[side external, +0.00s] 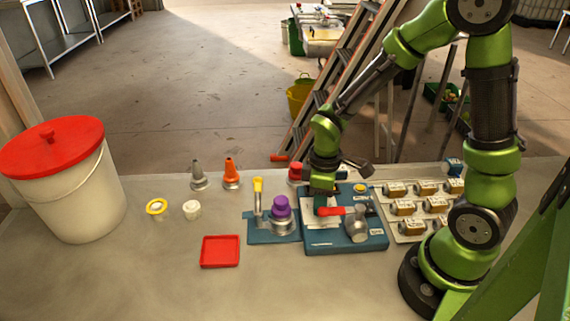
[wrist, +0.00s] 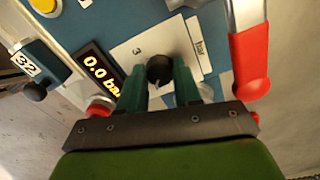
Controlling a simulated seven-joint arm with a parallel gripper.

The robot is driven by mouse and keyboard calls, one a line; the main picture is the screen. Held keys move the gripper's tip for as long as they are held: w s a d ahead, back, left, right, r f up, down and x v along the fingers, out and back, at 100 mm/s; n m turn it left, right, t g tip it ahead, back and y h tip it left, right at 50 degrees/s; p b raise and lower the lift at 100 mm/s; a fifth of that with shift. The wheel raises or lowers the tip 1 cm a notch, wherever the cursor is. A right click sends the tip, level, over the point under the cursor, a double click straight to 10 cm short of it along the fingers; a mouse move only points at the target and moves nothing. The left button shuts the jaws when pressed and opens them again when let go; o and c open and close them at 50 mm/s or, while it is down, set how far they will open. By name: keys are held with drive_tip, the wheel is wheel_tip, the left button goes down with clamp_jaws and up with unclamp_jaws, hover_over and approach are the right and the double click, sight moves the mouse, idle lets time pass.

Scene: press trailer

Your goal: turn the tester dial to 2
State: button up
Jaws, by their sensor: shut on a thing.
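The tester is a blue box (side external: 345,240) on the bench, right of centre in the side view. Its top also shows in the wrist view (wrist: 145,14). My gripper (side external: 322,208) points down over the tester. Its teal fingers (wrist: 160,82) are shut on the dial, one on each side. In the side view my gripper hides the dial.
A red-handled lever (wrist: 250,60) lies close to the right of my fingers. A display (wrist: 101,72) reads 0.0 bar. A yellow button (side external: 359,188) sits on the tester. A purple-topped fitting (side external: 281,207) stands left; a tray of several brass parts (side external: 410,232) lies right.

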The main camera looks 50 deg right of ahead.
drive_tip(key=m, duration=0.4)
drive_tip(key=shift+m, duration=2.2)
drive_tip(key=o, duration=1)
drive_tip(key=shift+o, duration=0.2)
drive_tip(key=shift+r, duration=0.15)
wheel_tip(320, 180, up, 17)
